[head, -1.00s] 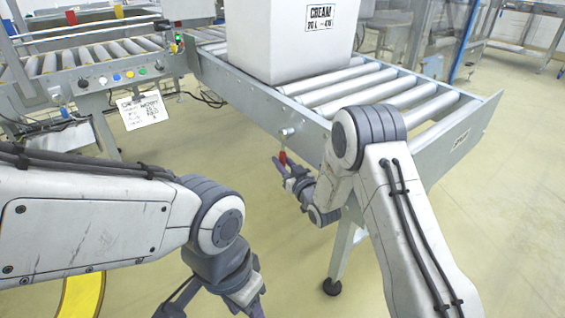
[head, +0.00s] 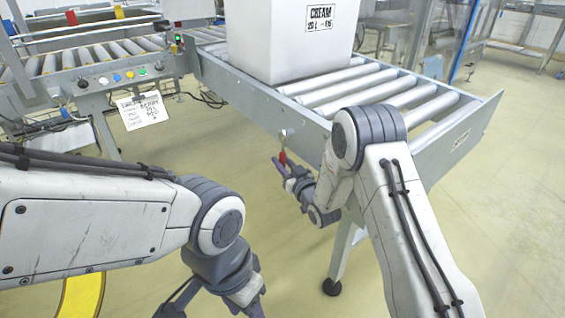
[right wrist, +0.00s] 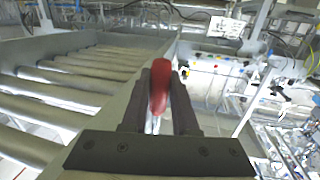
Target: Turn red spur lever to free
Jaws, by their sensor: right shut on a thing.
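The red spur lever (head: 283,157) hangs from a pivot on the side rail of the roller conveyor spur (head: 240,98). Its red handle (right wrist: 160,86) also shows in the right wrist view, between the two dark fingers. My right gripper (head: 283,166) is shut on the red handle, and the handle points down from the pivot. My left gripper (head: 222,306) is low at the bottom of the head view, away from the lever. Its fingertips run toward the frame edge, so its opening is unclear.
A white box labelled CREAM (head: 290,40) stands on the spur rollers. A control panel (head: 122,76) with coloured buttons and a hanging tag (head: 141,111) is at the left. A spur leg (head: 343,255) stands below my right forearm. The floor left of the spur is clear.

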